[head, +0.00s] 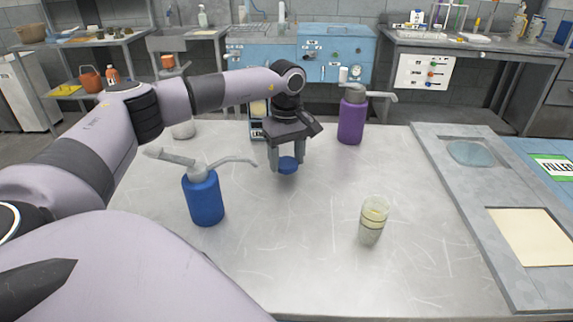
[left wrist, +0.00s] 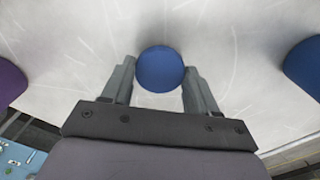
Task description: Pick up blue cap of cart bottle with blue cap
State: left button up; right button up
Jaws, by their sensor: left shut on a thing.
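The blue cap (head: 288,165) is between the fingertips of my left gripper (head: 287,165), low over the metal table. The left wrist view also shows the round blue cap (left wrist: 160,69) between the two fingers of the left gripper (left wrist: 159,78). The left gripper is shut on the cap. I cannot tell whether the cap is clear of the tabletop. A glass jar (head: 372,222) with pale contents stands on the table to the right and nearer. My right gripper is not in view.
A blue pump bottle (head: 204,197) stands left of the gripper and a purple pump bottle (head: 351,118) behind right. The metal table (head: 290,255) is clear in its front middle. A grey frame (head: 480,205) with a cream pad (head: 533,236) and a "FILLED" sign (head: 555,168) are at right.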

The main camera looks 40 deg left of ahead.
aim_at(287, 163)
pick_arm(q)
notch_tip(287, 163, up, 18)
jog(key=shift+f, duration=0.15)
jog(key=shift+f, duration=0.1)
